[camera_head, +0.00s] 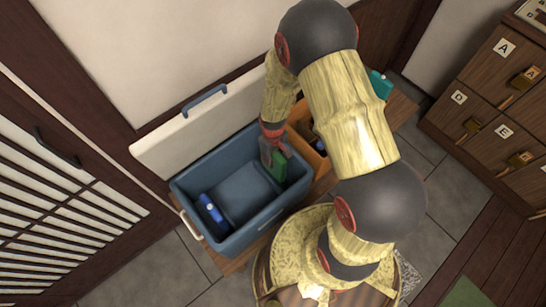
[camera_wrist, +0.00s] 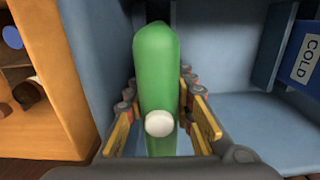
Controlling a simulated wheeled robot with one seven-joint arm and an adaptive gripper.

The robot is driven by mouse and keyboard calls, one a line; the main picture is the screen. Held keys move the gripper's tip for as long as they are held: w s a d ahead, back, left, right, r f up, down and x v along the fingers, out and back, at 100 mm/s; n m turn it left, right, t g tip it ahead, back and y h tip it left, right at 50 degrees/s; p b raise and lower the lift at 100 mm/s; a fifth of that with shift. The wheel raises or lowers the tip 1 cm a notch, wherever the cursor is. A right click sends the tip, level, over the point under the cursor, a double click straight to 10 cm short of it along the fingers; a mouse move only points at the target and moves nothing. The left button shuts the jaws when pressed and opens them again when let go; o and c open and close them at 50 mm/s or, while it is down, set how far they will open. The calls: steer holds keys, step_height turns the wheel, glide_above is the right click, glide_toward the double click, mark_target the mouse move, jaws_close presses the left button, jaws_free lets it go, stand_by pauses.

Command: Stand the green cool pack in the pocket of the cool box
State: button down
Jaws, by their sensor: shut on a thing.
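My gripper (camera_head: 270,150) is shut on the green cool pack (camera_head: 279,168), with its fingers on both sides of it. In the wrist view the green cool pack (camera_wrist: 155,65) stands upright between the fingers (camera_wrist: 160,88), with a white round cap facing the camera. It is inside the right end of the open blue cool box (camera_head: 183,184), close to the end wall. I cannot tell whether its lower end is in a pocket or touches the floor; that part is hidden. A blue cool pack (camera_head: 211,213) stands at the box's left end; its COLD label shows in the wrist view (camera_wrist: 303,60).
The white lid (camera_head: 185,125) stands open behind the box. An orange crate (camera_head: 300,117) with items in it stands right of the box, partly behind my arm; it also shows in the wrist view (camera_wrist: 55,65). Wooden drawers (camera_head: 490,100) stand far right. The box's middle floor is clear.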

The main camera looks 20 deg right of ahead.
steer(key=shift+f+b, duration=0.55)
steer(key=shift+f, duration=0.25)
stand_by(0.5)
steer(key=shift+f+b, duration=0.4)
steer(key=shift+f, duration=0.45)
steer(key=shift+f+b, duration=0.65)
steer(key=shift+f, duration=0.35)
steer(key=shift+f+b, duration=0.45)
steer(key=shift+f, duration=0.3)
steer(key=c, duration=1.4)
jaws_free()
